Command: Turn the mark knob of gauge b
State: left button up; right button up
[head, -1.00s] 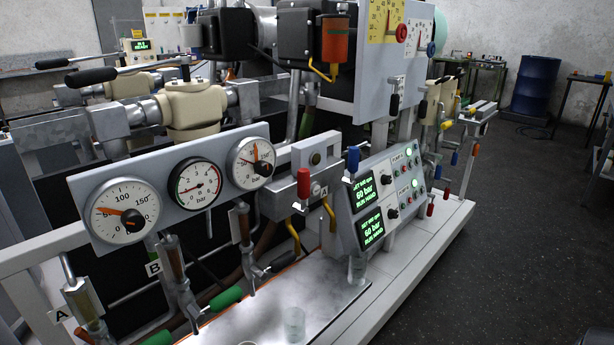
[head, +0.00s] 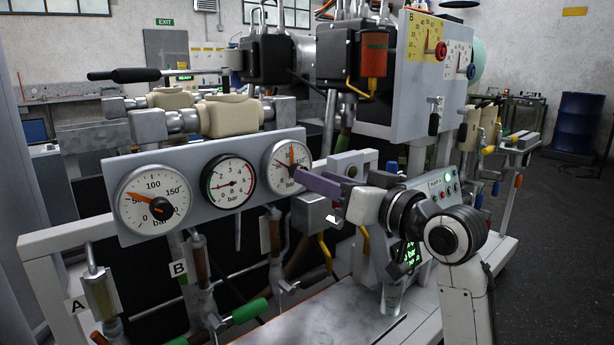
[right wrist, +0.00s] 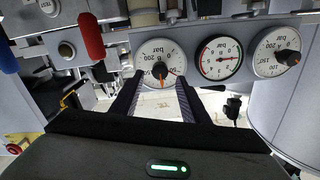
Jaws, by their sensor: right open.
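Three round gauges sit on a grey panel in the head view: a left white gauge with an orange pointer and black knob (head: 157,207), a middle gauge (head: 231,182), and a right white gauge (head: 285,164) with an orange pointer. My right gripper (head: 298,178) is open and empty, its fingertips at the lower right of the right gauge. In the right wrist view, upside down, that gauge (right wrist: 160,63) and its knob show beyond the fingertips (right wrist: 160,88); contact cannot be told. Higher up, a yellow dial (head: 424,38) marked B has a red knob (head: 441,51). No panel gauge has a readable letter.
A blue knob (head: 471,71) sits beside the red one. Below the panel are valves with green handles (head: 250,310) and tags A and B. A red handle (right wrist: 91,37) hangs close to the gripper in the wrist view.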

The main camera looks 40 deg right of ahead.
pick_arm(q)
jog(key=shift+f, duration=0.2)
pick_arm(e)
jog(key=shift+w+a, duration=0.15)
jog(key=shift+w, duration=1.9)
grip_shut()
pick_arm(q)
jog(key=shift+r, duration=0.1)
jog(key=shift+r+p, duration=1.65)
jog(key=shift+p, duration=0.8)
pick_arm(e)
jog(key=shift+a+f+n, duration=0.1)
jog(key=shift+n, duration=5.2)
pick_arm(q)
jog(key=shift+r, duration=0.2)
